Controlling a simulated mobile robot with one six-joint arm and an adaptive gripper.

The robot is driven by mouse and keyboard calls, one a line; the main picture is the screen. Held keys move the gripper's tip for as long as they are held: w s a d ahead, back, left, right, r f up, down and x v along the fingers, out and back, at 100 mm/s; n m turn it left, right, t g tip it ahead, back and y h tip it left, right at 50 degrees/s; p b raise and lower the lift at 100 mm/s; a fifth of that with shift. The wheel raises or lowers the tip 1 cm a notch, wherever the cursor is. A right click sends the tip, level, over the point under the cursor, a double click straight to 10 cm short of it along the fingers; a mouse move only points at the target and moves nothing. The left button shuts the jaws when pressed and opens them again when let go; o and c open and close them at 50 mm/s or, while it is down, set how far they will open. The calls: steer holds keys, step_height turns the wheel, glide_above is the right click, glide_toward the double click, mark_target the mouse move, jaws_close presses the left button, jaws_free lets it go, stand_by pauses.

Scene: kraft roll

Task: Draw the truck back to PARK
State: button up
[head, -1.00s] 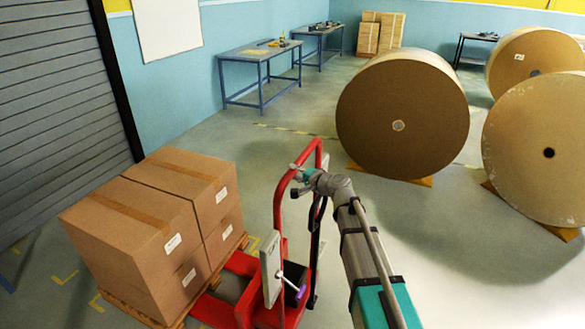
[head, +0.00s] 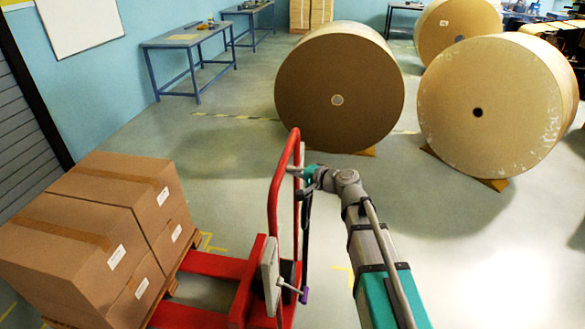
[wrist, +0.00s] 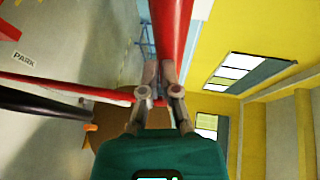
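The truck is a red pallet truck (head: 243,283) with an upright hoop handle (head: 272,195), at the lower centre of the head view. Its two forks (head: 212,265) reach left to the loaded wooden pallet (head: 176,268); their far ends are hidden. My gripper (head: 297,171) is at the right side of the hoop. In the wrist view my gripper (wrist: 159,75) has its fingers on either side of the red handle bar (wrist: 172,35), closed on it. A floor or wall mark reading PARK (wrist: 23,58) shows at the left of the wrist view.
Brown boxes (head: 100,220) sit on the pallet. A dark kraft roll (head: 340,90) stands ahead on wedges, with a paler roll (head: 490,110) to its right. Blue workbenches (head: 185,45) line the back wall. Floor between truck and rolls is clear.

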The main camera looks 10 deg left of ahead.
steer(key=shift+o, duration=1)
steer(key=shift+s+a+r, duration=0.25)
steer(key=shift+s+a, duration=0.3)
steer(key=shift+s, duration=0.25)
steer(key=shift+o, duration=1)
steer(key=shift+s+a+f+g, duration=0.1)
steer(key=shift+a+g, duration=0.1)
steer(key=shift+g, duration=0.2)
steer(key=o, duration=0.4)
steer(key=shift+s+a+f+n, duration=0.15)
steer(key=shift+s+a, duration=0.15)
steer(key=shift+a, duration=0.3)
steer(key=shift+s+a+r+n, duration=0.15)
steer(key=shift+s+a, duration=0.1)
steer(key=shift+a, duration=0.3)
steer(key=shift+d, duration=0.1)
steer(key=shift+w+d, duration=0.1)
steer(key=shift+w, duration=0.1)
steer(key=shift+w+f, duration=0.1)
steer(key=shift+w, duration=0.05)
steer(key=d, duration=0.2)
steer(key=n+g+y+p, duration=0.1)
steer(key=n+g+p, duration=0.25)
steer(key=g, duration=0.25)
glide_toward(280, 173)
steer(key=shift+w+d+f, duration=0.3)
steer(key=shift+w+d, duration=0.05)
steer(key=shift+w, duration=0.2)
